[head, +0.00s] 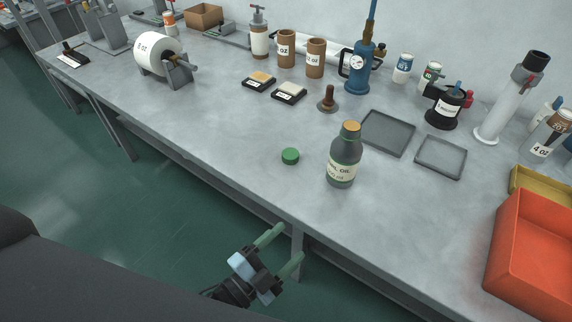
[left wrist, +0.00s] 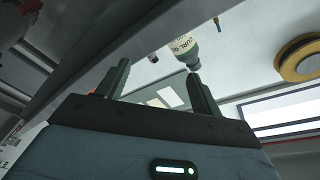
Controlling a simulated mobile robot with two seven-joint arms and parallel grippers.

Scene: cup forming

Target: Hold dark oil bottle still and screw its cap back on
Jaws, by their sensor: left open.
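The dark oil bottle (head: 343,163) stands upright near the front edge of the grey bench, with a tan-orange top at its open neck. It also shows in the left wrist view (left wrist: 183,45), beyond the fingers. A green cap (head: 290,156) lies on the bench just left of the bottle, apart from it. My left gripper (head: 283,246) is open and empty, in front of the bench edge, below and left of the bottle. Its two green fingers point toward the bench. My right gripper is not in view.
A red-orange bin (head: 532,258) stands at the right front. Two shallow grey trays (head: 387,133) (head: 440,157) lie behind and right of the bottle. A brown-handled tamper (head: 327,99) stands behind it. The bench front left of the cap is clear.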

